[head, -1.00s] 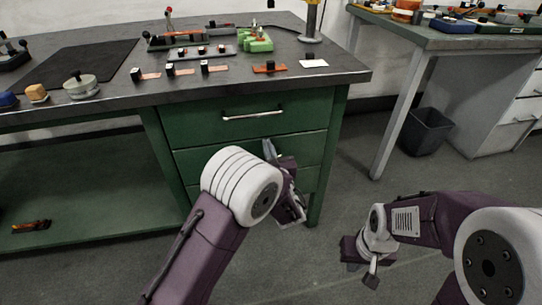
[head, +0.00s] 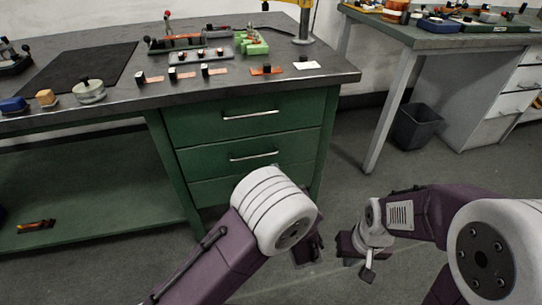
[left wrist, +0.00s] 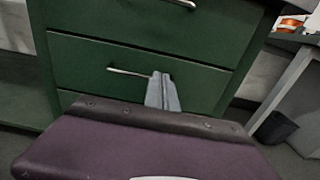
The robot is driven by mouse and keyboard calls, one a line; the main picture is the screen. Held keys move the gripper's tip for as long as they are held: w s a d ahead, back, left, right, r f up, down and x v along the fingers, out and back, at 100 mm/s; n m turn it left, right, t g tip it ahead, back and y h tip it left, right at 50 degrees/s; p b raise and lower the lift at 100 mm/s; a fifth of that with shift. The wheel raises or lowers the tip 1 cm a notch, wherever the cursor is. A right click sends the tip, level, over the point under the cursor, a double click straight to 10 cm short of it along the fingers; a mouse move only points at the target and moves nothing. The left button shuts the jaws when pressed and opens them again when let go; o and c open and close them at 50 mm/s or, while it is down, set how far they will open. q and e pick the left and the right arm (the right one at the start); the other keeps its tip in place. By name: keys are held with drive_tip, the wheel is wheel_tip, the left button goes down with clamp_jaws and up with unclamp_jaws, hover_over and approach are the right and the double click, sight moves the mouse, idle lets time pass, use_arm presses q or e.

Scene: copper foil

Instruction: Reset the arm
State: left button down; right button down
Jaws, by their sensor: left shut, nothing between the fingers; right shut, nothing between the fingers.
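My left gripper (left wrist: 162,92) shows in the left wrist view with its two fingers together and nothing between them. Behind its tips in that picture is the green drawer front. In the head view my left arm reaches in front of the bench drawers, and its joint hides most of the left gripper. My right gripper (head: 366,275) hangs low over the floor to the right of the bench. It is small in the head view and holds nothing that I can see.
The green bench (head: 332,130) has several drawers with bar handles (head: 250,115). Its dark top (head: 210,92) bears a black mat (head: 85,75) and small parts. A waste bin (head: 416,126) stands under the grey table (head: 440,40) at right. The floor between bench and table is clear.

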use_arm(q)
drive_tip(key=shift+s+d+f, duration=0.1)
drive_tip(key=shift+s, duration=0.35)
